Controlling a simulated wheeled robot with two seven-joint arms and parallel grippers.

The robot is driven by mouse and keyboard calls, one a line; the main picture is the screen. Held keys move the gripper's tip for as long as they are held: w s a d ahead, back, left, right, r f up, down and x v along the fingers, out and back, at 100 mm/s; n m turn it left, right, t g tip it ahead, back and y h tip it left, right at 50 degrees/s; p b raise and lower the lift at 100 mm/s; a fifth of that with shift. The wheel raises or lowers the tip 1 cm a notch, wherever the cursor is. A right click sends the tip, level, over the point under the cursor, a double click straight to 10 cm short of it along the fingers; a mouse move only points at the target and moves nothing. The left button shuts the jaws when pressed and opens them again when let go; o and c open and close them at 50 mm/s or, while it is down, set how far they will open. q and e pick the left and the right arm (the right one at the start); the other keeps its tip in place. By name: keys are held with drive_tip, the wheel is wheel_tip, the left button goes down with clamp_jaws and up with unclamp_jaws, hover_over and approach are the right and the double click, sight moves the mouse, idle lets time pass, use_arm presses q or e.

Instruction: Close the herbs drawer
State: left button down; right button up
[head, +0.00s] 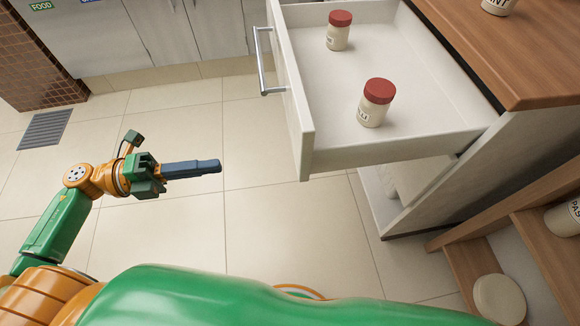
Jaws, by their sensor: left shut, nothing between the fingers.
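The white drawer (302,130) stands pulled out from the wooden-topped cabinet at the upper right. Its front panel faces left and carries a silver bar handle (261,62). Two jars with red lids stand upright in it, one farther back (338,36) and one nearer (374,108). I cannot read a herbs label on the drawer. My left gripper (218,165) is shut and empty, its fingers pointing right, over the floor. It is left of the drawer front and apart from it. My right gripper is not in view.
The wooden countertop (520,50) lies at the right, with a labelled jar (499,5) at its top edge. Wooden shelves (475,265) hold jars at the lower right. Grey cabinets (90,40) line the back. Tiled floor (240,220) is clear left of the drawer.

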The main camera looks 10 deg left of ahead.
sight(297, 153)
use_arm(q)
drive_tip(key=p+x, duration=0.1)
drive_tip(key=x, duration=1.2)
drive_tip(key=shift+w+r+p, duration=0.1)
drive_tip(key=shift+r+p, duration=0.05)
drive_tip(key=shift+p, duration=0.25)
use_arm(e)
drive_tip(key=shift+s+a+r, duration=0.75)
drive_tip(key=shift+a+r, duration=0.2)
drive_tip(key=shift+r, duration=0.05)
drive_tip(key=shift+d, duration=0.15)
